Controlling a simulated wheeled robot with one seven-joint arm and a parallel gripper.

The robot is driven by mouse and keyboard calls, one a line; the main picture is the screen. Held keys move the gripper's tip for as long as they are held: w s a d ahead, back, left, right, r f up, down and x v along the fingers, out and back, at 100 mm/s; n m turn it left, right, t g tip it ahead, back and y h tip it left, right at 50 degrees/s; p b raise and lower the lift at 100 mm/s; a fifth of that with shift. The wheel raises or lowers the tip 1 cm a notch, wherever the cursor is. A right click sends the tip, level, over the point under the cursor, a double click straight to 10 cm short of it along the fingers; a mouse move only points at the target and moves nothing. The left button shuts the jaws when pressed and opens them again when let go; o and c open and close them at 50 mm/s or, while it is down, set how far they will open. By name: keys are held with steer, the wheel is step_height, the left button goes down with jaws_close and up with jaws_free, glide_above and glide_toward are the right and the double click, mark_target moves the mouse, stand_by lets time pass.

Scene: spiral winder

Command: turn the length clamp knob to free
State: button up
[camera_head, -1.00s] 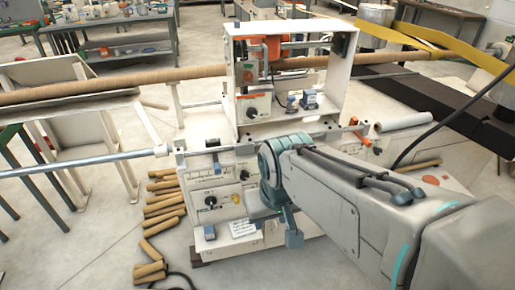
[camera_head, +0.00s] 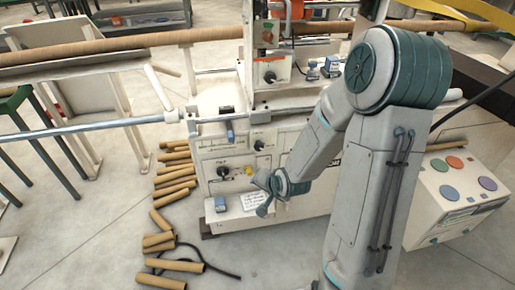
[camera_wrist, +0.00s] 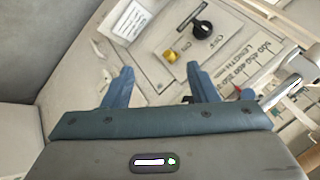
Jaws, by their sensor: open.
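On the front panel of the white winder, a yellow knob (camera_head: 249,170) sits beside a black knob (camera_head: 222,171). Another black knob (camera_head: 259,145) is above them. The wrist view shows the yellow knob (camera_wrist: 170,56) and one black knob (camera_wrist: 202,28), beside a printed LENGTH scale (camera_wrist: 255,50). I cannot read which knob is the length clamp or where free is marked. My gripper (camera_wrist: 160,68) is open and empty, its two blue fingers pointing toward the panel. The yellow knob appears just beyond the fingertips, apart from them. In the head view my arm hides part of the panel.
Cardboard tubes (camera_head: 177,187) lie on the floor left of the winder. A metal rod (camera_head: 90,129) sticks out to the left. A white sheet (camera_head: 254,203) lies low on the winder. A control box (camera_head: 460,190) with coloured buttons stands to the right.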

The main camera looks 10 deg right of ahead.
steer(key=w+a+f+m+t+y+b, duration=0.2)
steer(key=w+a+f+m+t+y, duration=0.15)
steer(key=f+m, duration=0.2)
steer(key=m+t+h+b, duration=0.4)
steer(key=m+t+h, duration=0.25)
steer(key=m, duration=0.85)
glide_toward(259, 148)
steer(key=shift+t+y, duration=0.3)
steer(key=shift+t, duration=0.1)
steer(key=w, duration=0.4)
steer(key=w+b, duration=0.1)
steer(key=w, duration=0.4)
steer(key=shift+w+d+f, duration=0.1)
steer(key=shift+w+f, duration=0.15)
steer(key=shift+w, duration=0.05)
steer(key=c, duration=1)
